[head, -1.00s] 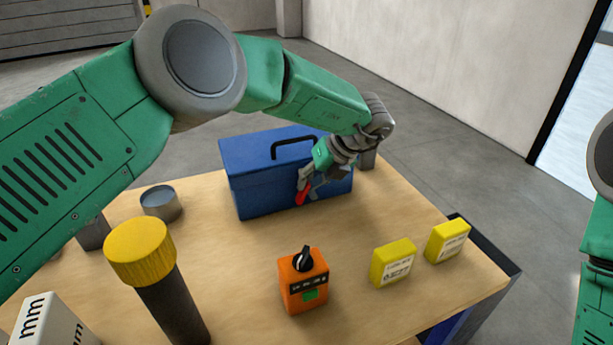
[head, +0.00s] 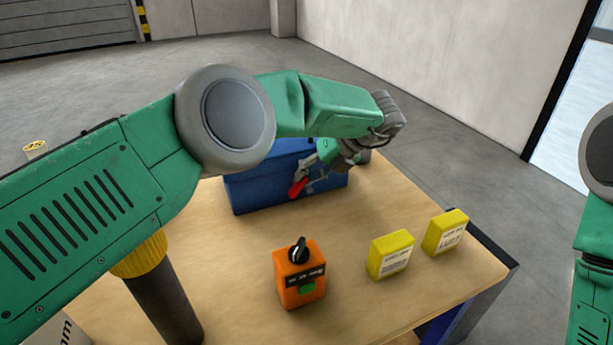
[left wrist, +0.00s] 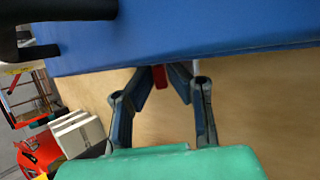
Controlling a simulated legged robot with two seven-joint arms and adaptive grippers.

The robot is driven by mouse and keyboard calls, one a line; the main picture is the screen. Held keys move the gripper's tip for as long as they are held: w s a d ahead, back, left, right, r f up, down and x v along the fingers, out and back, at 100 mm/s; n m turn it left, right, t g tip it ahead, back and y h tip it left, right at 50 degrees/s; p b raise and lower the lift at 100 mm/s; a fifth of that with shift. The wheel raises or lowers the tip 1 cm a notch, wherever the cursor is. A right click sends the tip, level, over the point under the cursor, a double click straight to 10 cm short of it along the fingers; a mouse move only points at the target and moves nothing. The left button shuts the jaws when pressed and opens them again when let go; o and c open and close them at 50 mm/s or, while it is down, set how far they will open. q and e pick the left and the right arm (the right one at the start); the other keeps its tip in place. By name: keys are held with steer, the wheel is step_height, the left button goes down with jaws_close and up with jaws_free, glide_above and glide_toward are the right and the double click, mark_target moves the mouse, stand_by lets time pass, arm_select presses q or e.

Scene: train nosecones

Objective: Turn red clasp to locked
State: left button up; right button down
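The blue toolbox (head: 258,188) stands at the back of the wooden table, partly covered by my left arm. The red clasp (head: 298,187) is at the toolbox's front face. My left gripper (head: 308,184) is at that face, with its fingertips at the clasp. In the left wrist view the red clasp (left wrist: 159,77) shows between the converging fingertips (left wrist: 160,72), close under the blue toolbox (left wrist: 210,38). I cannot tell whether the fingers press on it. My right gripper is out of view; only part of the right arm shows at the right edge.
An orange box (head: 301,278) with a black knob stands at the front middle. Two yellow boxes, one nearer (head: 391,254) and one farther (head: 445,232), stand at the right. A yellow-capped dark cylinder (head: 165,295) stands at the front left. The table between toolbox and orange box is clear.

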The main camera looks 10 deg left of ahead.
arm_select(q)
steer(key=shift+o, duration=1)
steer(key=shift+w, duration=0.1)
steer(key=shift+d, duration=0.15)
steer(key=shift+r, duration=0.25)
step_height(320, 180, up, 9)
steer(key=shift+w+r, duration=0.15)
steer(key=shift+w, duration=0.05)
steer(key=shift+d, duration=0.1)
